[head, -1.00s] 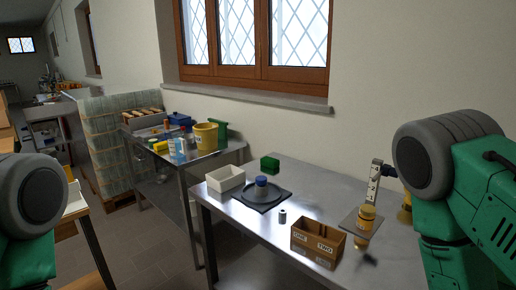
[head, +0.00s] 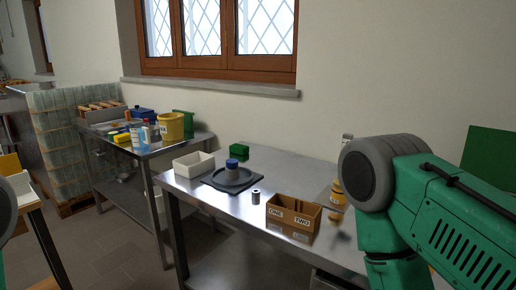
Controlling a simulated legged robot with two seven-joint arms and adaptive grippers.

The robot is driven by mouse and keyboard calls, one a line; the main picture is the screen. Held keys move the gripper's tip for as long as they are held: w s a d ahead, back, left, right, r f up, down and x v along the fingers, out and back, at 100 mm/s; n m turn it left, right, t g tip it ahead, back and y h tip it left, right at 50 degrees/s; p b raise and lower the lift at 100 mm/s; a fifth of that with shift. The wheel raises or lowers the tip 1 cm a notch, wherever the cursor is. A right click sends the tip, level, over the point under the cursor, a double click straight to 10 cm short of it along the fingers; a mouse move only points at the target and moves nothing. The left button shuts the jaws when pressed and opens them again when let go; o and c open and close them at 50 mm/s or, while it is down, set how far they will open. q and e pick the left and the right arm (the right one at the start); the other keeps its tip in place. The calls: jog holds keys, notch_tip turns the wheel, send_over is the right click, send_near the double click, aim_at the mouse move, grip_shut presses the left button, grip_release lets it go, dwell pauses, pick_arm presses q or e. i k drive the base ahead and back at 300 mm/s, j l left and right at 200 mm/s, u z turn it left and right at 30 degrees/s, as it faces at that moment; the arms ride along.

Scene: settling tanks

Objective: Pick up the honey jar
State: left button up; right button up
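An amber jar with a yellowish top, which looks like the honey jar (head: 337,190), stands on the steel table (head: 285,167) toward its right end. It is upright, and my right arm partly covers the area just right of it. My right arm's green and grey links fill the right of the head view, but its gripper is out of view. Only a sliver of my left arm shows at the left edge, and its gripper is out of view too.
A cardboard box with two labelled compartments (head: 292,222) stands left of the jar. A small grey cylinder (head: 255,196), a dark tray with a blue-topped item (head: 232,177), a white bin (head: 193,163) and a green block (head: 239,150) share the table. A yellow bucket (head: 171,126) stands on another table.

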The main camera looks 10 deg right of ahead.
aim_at(337, 198)
jog(key=z, duration=1.1)
